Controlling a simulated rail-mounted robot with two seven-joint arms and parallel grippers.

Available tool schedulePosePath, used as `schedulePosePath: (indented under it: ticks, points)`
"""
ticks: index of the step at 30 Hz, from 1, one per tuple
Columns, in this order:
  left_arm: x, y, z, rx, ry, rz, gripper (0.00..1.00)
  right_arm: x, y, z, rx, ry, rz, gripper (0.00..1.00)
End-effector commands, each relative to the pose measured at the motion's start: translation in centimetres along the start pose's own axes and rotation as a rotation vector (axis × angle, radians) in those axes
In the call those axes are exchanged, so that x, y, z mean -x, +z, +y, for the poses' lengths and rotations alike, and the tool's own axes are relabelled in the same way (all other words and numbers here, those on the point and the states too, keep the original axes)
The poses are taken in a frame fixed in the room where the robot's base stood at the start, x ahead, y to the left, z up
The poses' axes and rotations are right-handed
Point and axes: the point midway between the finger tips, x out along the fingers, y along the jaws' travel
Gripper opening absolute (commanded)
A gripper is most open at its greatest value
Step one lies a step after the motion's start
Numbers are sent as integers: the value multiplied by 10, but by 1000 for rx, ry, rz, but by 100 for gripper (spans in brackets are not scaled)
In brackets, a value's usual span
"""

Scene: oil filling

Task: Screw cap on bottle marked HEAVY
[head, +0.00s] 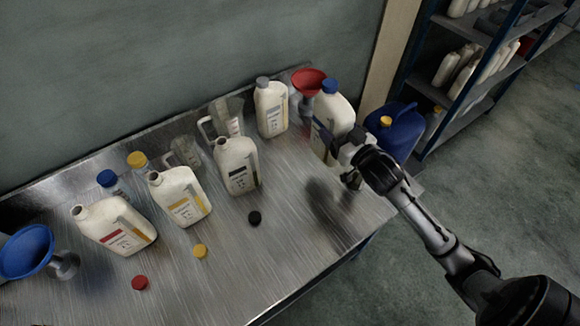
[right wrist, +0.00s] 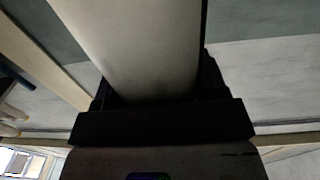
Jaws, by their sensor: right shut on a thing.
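Three uncapped white bottles stand on the metal table: one with a red label (head: 113,228), one with a yellow label (head: 180,200), one with a black label (head: 238,168). Label words are too small to read. A red cap (head: 140,283), a yellow cap (head: 200,251) and a black cap (head: 254,217) lie in front of them. My right gripper (head: 345,150) is at the white bottle with a blue cap (head: 331,112). It appears shut on this bottle, whose pale surface (right wrist: 140,45) fills the right wrist view between the dark jaws. My left gripper is not in view.
A red funnel (head: 308,82) and a grey-capped bottle (head: 271,110) stand at the back. Clear jugs (head: 228,118) are behind the bottles. A blue can (head: 390,130) is on the right, a blue funnel (head: 27,252) on the left. The table's front right is clear.

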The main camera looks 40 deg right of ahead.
Motion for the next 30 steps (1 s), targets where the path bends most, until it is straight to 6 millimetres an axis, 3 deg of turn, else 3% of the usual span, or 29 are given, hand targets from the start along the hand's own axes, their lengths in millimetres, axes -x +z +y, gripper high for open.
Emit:
schedulePosePath:
  ticks: [18,30]
  points:
    - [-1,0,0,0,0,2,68,-5,-2,-3,-1,-20,6,0]
    - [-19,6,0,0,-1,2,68,-63,39,-41,-3,-20,8,0]
